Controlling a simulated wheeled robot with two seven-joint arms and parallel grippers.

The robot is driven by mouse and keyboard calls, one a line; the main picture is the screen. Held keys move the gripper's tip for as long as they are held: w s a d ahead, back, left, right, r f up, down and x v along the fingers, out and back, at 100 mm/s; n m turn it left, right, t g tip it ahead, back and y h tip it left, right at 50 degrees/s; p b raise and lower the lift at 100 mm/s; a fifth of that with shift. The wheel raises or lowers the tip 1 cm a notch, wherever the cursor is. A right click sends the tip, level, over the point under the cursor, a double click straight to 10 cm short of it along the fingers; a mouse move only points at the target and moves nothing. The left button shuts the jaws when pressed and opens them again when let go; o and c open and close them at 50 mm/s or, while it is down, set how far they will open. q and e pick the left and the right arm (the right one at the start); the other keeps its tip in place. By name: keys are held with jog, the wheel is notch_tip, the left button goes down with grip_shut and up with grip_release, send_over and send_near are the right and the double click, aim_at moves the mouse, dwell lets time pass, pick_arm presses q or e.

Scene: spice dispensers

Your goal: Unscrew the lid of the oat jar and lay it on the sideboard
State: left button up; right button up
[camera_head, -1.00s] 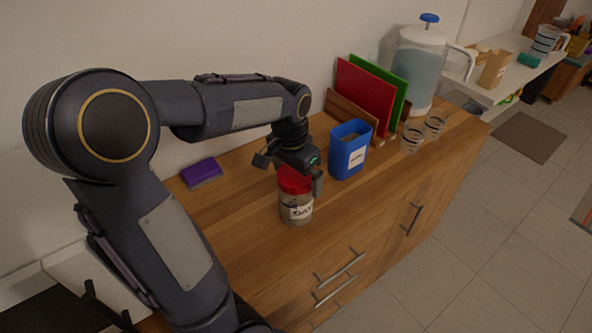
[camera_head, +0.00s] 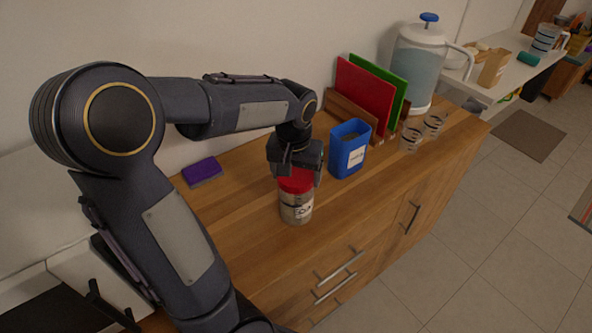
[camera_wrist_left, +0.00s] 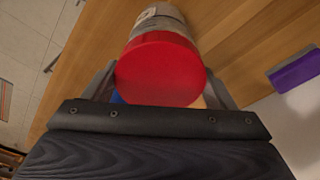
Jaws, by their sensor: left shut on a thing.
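The oat jar (camera_head: 296,209) is a clear jar with a label, standing upright on the wooden sideboard (camera_head: 240,230). Its red lid (camera_head: 297,182) is on top of the jar. My left gripper (camera_head: 297,175) comes down from above and is shut on the lid, with a finger on either side. In the left wrist view the red lid (camera_wrist_left: 161,70) sits between the two fingers, with the jar (camera_wrist_left: 160,20) beyond it. My right gripper is not in view.
A blue container (camera_head: 348,157) stands close behind the jar on the right. Red (camera_head: 362,95) and green boards, two glasses (camera_head: 411,138) and a water dispenser (camera_head: 418,70) stand farther back. A purple sponge (camera_head: 201,171) lies near the wall. The sideboard left of the jar is clear.

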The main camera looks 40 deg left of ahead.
pick_arm(q)
jog(key=n, duration=0.3)
jog(key=shift+n, duration=0.4)
jog(key=shift+r+n+y+p, duration=0.1)
jog(key=shift+n+y+p, duration=0.2)
jog(key=shift+n, duration=0.8)
jog(key=n+g, duration=0.1)
jog(key=n, duration=0.6)
jog(key=o, duration=0.8)
jog(key=shift+o, duration=0.2)
